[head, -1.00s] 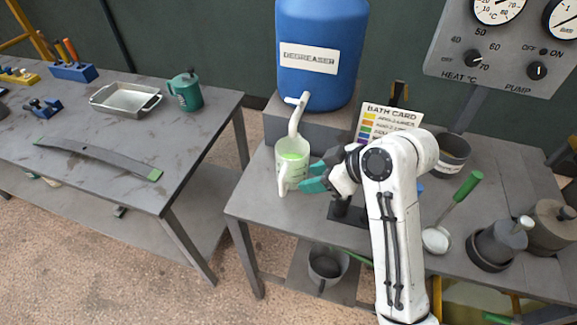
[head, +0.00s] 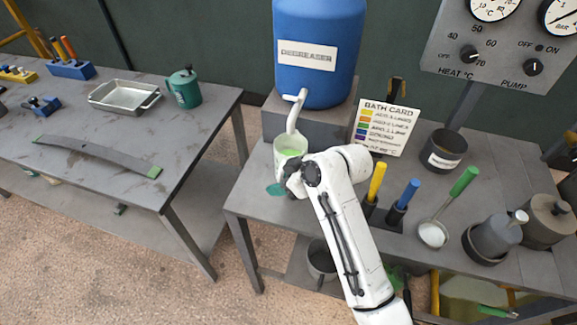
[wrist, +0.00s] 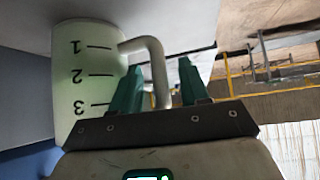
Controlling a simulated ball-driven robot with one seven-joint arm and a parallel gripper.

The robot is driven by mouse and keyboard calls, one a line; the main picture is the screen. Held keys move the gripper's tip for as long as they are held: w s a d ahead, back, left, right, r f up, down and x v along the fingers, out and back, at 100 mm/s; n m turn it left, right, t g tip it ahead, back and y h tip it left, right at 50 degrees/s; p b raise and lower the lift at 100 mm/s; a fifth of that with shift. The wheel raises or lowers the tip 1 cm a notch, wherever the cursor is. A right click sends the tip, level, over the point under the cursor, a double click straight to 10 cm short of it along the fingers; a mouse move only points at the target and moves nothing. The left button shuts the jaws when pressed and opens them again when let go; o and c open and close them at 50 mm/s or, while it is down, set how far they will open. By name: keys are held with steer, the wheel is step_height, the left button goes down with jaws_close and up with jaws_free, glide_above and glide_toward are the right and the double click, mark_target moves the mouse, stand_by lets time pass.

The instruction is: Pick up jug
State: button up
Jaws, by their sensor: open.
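The jug (head: 287,145) is a pale translucent measuring jug with green liquid in it. It stands on the right bench under the spout of the blue drum. My arm hides its lower right part in the head view. In the wrist view the jug (wrist: 88,75) shows upside down with marks 1, 2 and 3, and its handle (wrist: 158,72) shows between my two teal fingers. My gripper (wrist: 157,75) is open, one finger on each side of the handle. In the head view, one teal fingertip of my gripper (head: 276,190) shows just below the jug.
The blue degreaser drum (head: 316,45) stands behind the jug, its spout (head: 295,108) just above it. A bath card (head: 388,128), yellow-handled and blue-handled tools and a ladle (head: 434,232) stand to the right. A green can (head: 185,88) is on the left bench.

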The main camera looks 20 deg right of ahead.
steer(key=shift+c, duration=0.2)
jaws_close()
stand_by(0.6)
